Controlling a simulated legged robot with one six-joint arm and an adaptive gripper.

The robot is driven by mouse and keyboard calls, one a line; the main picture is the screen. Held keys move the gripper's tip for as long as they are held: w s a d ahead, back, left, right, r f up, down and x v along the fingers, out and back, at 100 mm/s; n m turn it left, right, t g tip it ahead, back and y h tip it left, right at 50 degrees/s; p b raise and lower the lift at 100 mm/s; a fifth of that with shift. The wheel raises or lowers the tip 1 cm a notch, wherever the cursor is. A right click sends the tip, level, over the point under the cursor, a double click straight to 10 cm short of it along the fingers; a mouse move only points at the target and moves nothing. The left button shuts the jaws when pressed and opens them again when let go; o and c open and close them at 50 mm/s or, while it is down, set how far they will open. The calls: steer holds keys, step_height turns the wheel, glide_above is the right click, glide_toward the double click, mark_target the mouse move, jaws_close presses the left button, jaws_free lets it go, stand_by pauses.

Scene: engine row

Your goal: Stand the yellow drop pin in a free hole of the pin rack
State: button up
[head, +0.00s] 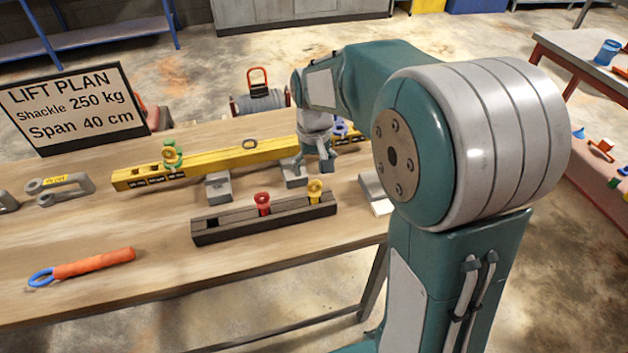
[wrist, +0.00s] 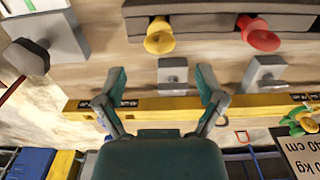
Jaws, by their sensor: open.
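The pin rack (head: 228,228) is a long dark bar at the front middle of the bench. The yellow drop pin (head: 315,190) stands upright at its right end, with a red pin (head: 263,204) further left. In the wrist view the yellow pin (wrist: 160,37) and the red pin (wrist: 259,34) show at the rack (wrist: 205,14) along the top. My gripper (wrist: 161,88) is open and empty, its fingers apart over the yellow beam (wrist: 160,107), clear of the yellow pin. In the head view my gripper (head: 322,165) is behind the rack; its fingers are partly hard to make out.
The yellow beam (head: 220,162) lies behind the rack, with a green-and-yellow piece (head: 171,155) near its left end. Grey blocks (head: 218,187) stand between beam and rack. A grey shackle (head: 60,187) and an orange-handled tool (head: 93,263) lie left.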

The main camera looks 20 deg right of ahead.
step_height(320, 180, up, 6)
steer(key=shift+f, duration=0.1)
stand_by(0.5)
steer(key=s+r+t, duration=0.3)
steer(key=s+t, duration=0.2)
steer(key=s, duration=1.6)
steer(key=shift+t, duration=0.3)
